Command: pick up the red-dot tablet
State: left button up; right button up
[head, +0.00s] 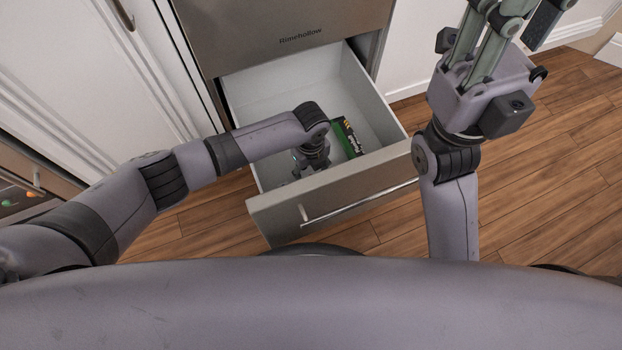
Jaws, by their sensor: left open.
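No tablet with a red dot can be made out in the head view. My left arm reaches over the front of an open drawer (262,105). My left gripper (310,165) points down inside the drawer and is open; its fingers are small and mostly hidden by its wrist. A black and green box (346,138) with yellow and white lettering lies in the drawer, just right of the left gripper. Whatever lies under the gripper is hidden. My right gripper (492,40) is raised at the upper right, away from the drawer, its tips cut off by the picture's edge.
The drawer front with its bar handle (360,202) stands between my body and the drawer's inside. A steel appliance front (290,38) rises behind it. White cabinet doors (75,75) stand at left. Bare wooden floor (560,165) is at right.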

pick_arm(q)
jog(key=shift+f, duration=0.9)
jog(key=shift+c, duration=0.6)
jog(key=c, duration=0.8)
